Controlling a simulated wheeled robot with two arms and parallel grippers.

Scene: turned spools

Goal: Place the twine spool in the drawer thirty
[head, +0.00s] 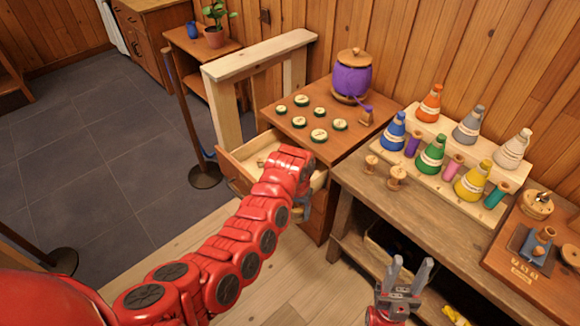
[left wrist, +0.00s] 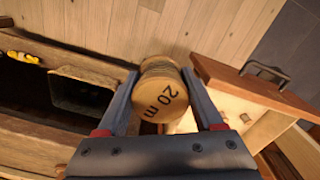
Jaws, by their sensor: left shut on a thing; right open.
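My left gripper (head: 302,208) is mostly hidden behind my red arm in the head view, beside the open drawer (head: 232,172). A small pale thing lies in the drawer, partly hidden by my arm. No number is readable on the drawer. My right gripper (head: 408,272) is open and empty before the bench.
A purple pot (head: 352,80) and several green-rimmed discs stand on the cabinet top (head: 345,148). The bench at right holds a rack of coloured cones (head: 432,152), two small wooden spools (head: 397,176) and a wooden board (head: 500,255). A post (head: 190,130) stands left of the drawer.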

